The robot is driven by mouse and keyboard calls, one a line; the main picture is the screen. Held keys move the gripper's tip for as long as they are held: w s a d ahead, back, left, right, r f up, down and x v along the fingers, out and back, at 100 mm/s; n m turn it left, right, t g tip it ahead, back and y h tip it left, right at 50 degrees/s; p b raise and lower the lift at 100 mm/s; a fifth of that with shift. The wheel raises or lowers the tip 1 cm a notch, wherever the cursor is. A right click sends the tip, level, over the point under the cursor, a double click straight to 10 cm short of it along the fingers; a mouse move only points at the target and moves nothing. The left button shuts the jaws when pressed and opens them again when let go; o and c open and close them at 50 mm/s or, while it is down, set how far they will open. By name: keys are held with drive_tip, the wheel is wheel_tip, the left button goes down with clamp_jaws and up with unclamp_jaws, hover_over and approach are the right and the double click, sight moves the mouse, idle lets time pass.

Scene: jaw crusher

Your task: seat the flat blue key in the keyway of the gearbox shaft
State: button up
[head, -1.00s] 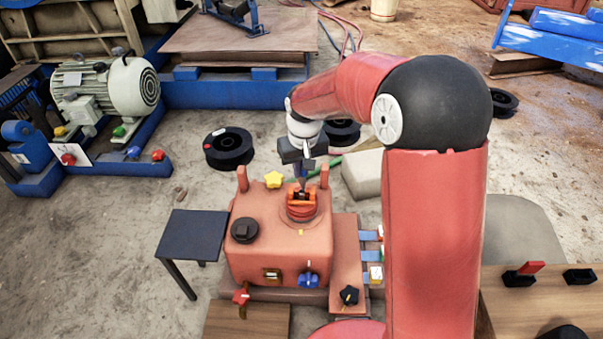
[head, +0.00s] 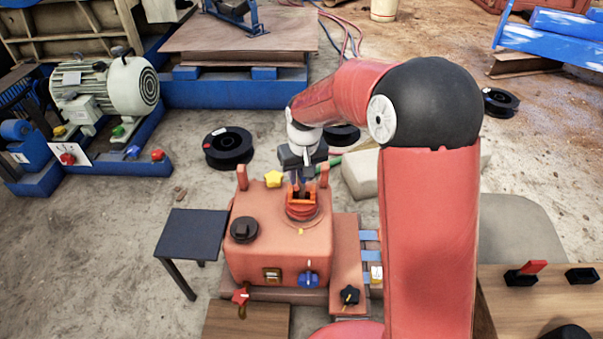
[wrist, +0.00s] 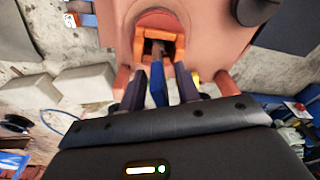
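The flat blue key (wrist: 157,85) stands lengthwise between the two dark fingers of my gripper (wrist: 160,88) in the wrist view. The fingers appear closed on it. Its far end points at the orange slotted piece (wrist: 140,55) on the shaft end. In the head view my gripper (head: 302,178) is directly above the gearbox shaft (head: 302,211), which stands up from the red gearbox (head: 265,255). The key's tip is close to the slot opening; I cannot tell whether it is inside. The keyway itself is mostly hidden by the orange piece and the fingers.
Two red posts (head: 241,177) rise at the gearbox's back edge, with a yellow star knob (head: 273,179) between them. A black knob (head: 244,230) is on top. A small dark table (head: 192,235) stands left. A wooden bench (head: 530,300) is at the right.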

drive_tip(key=shift+r, duration=0.1)
drive_tip(key=shift+r+p, duration=0.35)
drive_tip(key=shift+r, duration=0.05)
drive_tip(key=r, duration=0.7)
drive_tip(key=s+r+p, duration=0.1)
drive_tip(key=r, duration=0.2)
drive_tip(key=shift+d+r, duration=0.25)
drive_tip(key=shift+r, duration=0.1)
drive_tip(key=s+d+r+m+t, duration=0.2)
drive_tip(key=s+d+r, duration=0.7)
drive_tip(key=s, duration=0.4)
drive_tip(key=s+d+f+m+t, duration=0.2)
drive_tip(key=s+d, duration=0.4)
drive_tip(key=s, duration=0.6)
drive_tip(key=shift+s+f, duration=0.4)
drive_tip(key=shift+d, duration=0.1)
